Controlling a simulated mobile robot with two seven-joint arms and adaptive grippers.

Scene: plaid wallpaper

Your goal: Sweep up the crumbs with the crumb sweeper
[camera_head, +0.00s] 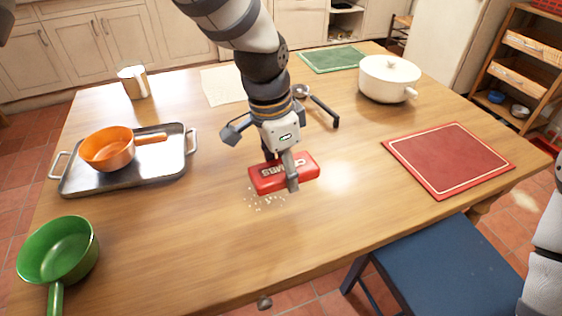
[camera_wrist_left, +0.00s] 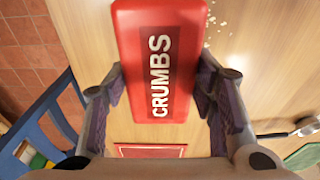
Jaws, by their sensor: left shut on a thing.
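The crumb sweeper (camera_head: 265,179) is a red block marked "CRUMBS", low over or on the wooden table near its middle; I cannot tell whether it touches the wood. My left gripper (camera_head: 280,168) is shut on it from above, one finger on each long side. In the left wrist view the sweeper (camera_wrist_left: 155,60) sits between the two fingers. Pale crumbs (camera_head: 266,202) lie scattered on the table just in front of the sweeper's left part, and some show beside it in the wrist view (camera_wrist_left: 211,24). My right gripper is out of view.
A metal tray (camera_head: 75,184) with an orange pan (camera_head: 108,149) and a green pan (camera_head: 58,250) stand at left. A red mat (camera_head: 448,160) lies at right, a white pot (camera_head: 389,78) behind. A blue chair (camera_head: 450,270) is by the front edge. Bare wood surrounds the crumbs.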

